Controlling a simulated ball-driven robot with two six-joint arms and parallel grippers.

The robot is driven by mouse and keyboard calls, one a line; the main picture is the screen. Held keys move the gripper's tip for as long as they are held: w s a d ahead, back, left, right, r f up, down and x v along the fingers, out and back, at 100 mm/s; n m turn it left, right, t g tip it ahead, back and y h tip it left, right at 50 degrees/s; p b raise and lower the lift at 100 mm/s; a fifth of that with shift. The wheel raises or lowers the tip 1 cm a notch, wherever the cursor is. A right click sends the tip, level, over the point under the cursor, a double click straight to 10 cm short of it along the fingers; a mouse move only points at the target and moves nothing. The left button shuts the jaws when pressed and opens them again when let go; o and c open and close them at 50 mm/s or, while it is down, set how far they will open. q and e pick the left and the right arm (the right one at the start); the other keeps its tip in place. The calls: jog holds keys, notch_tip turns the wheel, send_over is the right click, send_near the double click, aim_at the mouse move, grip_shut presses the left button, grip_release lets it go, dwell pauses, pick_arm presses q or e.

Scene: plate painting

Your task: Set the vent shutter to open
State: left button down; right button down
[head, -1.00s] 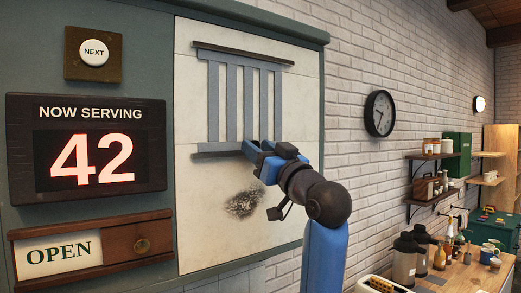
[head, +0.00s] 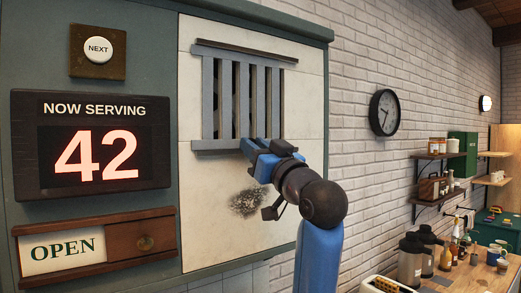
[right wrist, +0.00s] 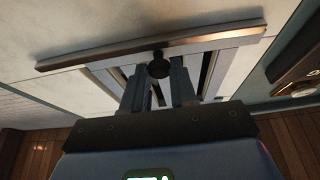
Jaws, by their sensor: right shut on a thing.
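The vent (head: 243,100) is a grey slatted panel on the white wall board in the head view. Dark gaps show between its slats, with pale strips beside some of them. In the right wrist view the vent (right wrist: 212,72) also shows dark slots, and a small dark round knob (right wrist: 158,68) sits between my fingers. My right gripper (head: 250,147) is at the lower edge of the vent and shut on this knob. In the head view the fingers hide the knob. My left gripper is in neither view.
Left of the vent are a NEXT button (head: 98,48), a NOW SERVING display (head: 92,143) reading 42 and an OPEN sign (head: 62,250) with a brown slider. A dark smudge (head: 246,203) marks the board below. A counter (head: 465,276) with jugs stands at right.

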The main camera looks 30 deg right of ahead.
jog(key=c, duration=1)
grip_release()
jog(key=shift+a, duration=0.15)
jog(key=shift+c, duration=0.2)
jog(key=shift+o, duration=0.6)
jog(key=shift+a, duration=0.2)
jog(key=shift+s, duration=0.1)
jog(key=b+v, duration=0.5)
jog(key=v, duration=0.5)
jog(key=shift+s, duration=0.35)
jog(key=shift+f, duration=0.1)
